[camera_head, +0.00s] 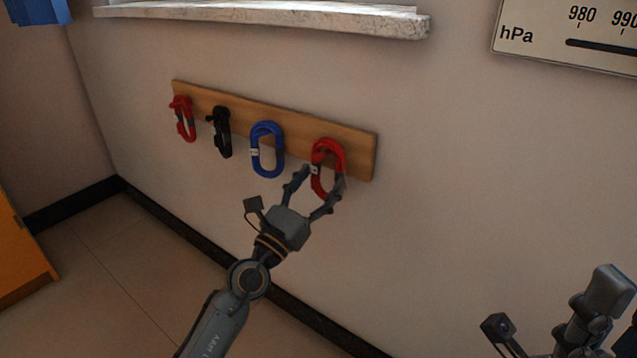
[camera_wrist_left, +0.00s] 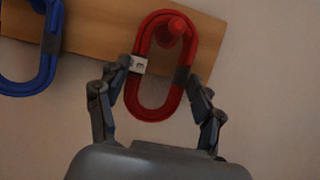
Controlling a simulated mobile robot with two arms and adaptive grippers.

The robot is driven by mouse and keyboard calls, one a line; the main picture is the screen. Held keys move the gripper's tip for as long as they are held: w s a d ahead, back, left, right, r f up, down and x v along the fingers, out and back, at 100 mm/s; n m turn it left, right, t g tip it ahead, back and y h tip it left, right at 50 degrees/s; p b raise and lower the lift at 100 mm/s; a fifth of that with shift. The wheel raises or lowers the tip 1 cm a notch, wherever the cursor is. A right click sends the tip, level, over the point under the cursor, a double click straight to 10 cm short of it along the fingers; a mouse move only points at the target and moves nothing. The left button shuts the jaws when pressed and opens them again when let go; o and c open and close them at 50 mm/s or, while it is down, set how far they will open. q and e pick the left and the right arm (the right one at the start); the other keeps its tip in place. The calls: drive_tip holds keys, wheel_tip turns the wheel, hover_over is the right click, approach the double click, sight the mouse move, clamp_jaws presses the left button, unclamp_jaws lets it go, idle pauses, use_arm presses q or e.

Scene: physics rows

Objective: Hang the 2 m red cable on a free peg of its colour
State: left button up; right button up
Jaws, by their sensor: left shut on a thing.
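A coiled red cable (camera_head: 329,150) with a white tag is at the right end of the wooden peg board (camera_head: 362,157). In the left wrist view the red cable (camera_wrist_left: 143,95) forms an upright oval, and a red peg (camera_wrist_left: 175,28) shows inside the top of its loop. My left gripper (camera_head: 322,176) is shut on the cable, one finger at each side; in the wrist view my left gripper (camera_wrist_left: 161,73) holds its middle.
On the board to the left are a blue coil (camera_head: 267,150), a black coil (camera_head: 223,132) and another red coil (camera_head: 184,118). A window sill (camera_head: 270,20) juts out above. An orange cabinet (camera_head: 20,255) stands at the left.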

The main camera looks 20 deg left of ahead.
use_arm(q)
drive_tip(key=o, duration=1.3)
drive_tip(key=shift+c, duration=0.2)
drive_tip(key=shift+f, duration=0.1)
drive_tip(key=shift+s+a+f, duration=0.15)
drive_tip(key=shift+s, duration=0.2)
drive_tip(key=v, duration=1.1)
